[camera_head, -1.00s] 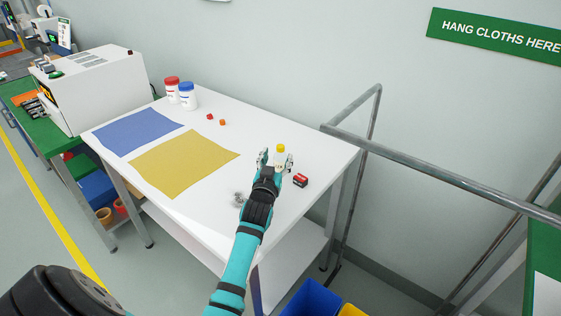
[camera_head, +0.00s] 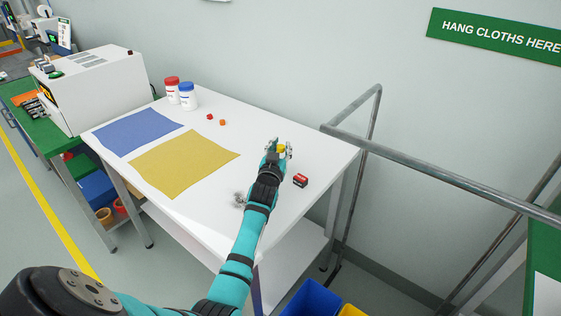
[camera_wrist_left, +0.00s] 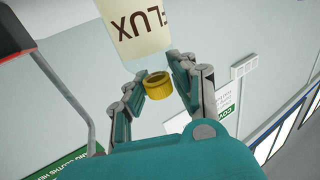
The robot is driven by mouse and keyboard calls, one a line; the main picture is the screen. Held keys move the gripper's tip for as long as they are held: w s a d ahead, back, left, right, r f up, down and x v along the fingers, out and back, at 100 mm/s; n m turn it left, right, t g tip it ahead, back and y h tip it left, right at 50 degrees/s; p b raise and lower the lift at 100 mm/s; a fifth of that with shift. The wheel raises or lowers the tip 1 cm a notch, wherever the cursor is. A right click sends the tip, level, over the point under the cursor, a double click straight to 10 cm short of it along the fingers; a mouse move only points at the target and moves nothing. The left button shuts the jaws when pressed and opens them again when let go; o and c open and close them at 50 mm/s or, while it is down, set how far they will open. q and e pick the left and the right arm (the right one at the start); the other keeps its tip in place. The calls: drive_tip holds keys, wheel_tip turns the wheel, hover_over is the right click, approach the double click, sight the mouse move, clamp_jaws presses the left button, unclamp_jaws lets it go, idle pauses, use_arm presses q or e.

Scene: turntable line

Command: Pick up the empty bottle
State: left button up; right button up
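A small pale bottle with a yellow cap (camera_head: 281,148) stands near the right back part of the white table (camera_head: 215,215). My left gripper (camera_head: 279,146) is at it, one finger on each side of the cap in the head view, and hides most of its body. In the left wrist view the bottle (camera_wrist_left: 142,30) appears upside down with dark lettering ending in "LUX". Its cap shows between the spread fingers (camera_wrist_left: 158,85), with gaps on both sides. I cannot tell whether the bottle is empty. My right gripper is not in view.
A red and black block (camera_head: 300,180) lies right of my left wrist, a small grey object (camera_head: 239,198) left of it. Blue (camera_head: 138,130) and yellow cloths (camera_head: 184,162), two lidded jars (camera_head: 187,97) and small cubes (camera_head: 222,122) are further left. A metal rail (camera_head: 440,172) stands right.

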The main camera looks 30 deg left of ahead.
use_arm(q)
clamp_jaws()
drive_tip(key=shift+s+f, duration=0.1)
drive_tip(key=shift+f, duration=0.05)
idle(0.7)
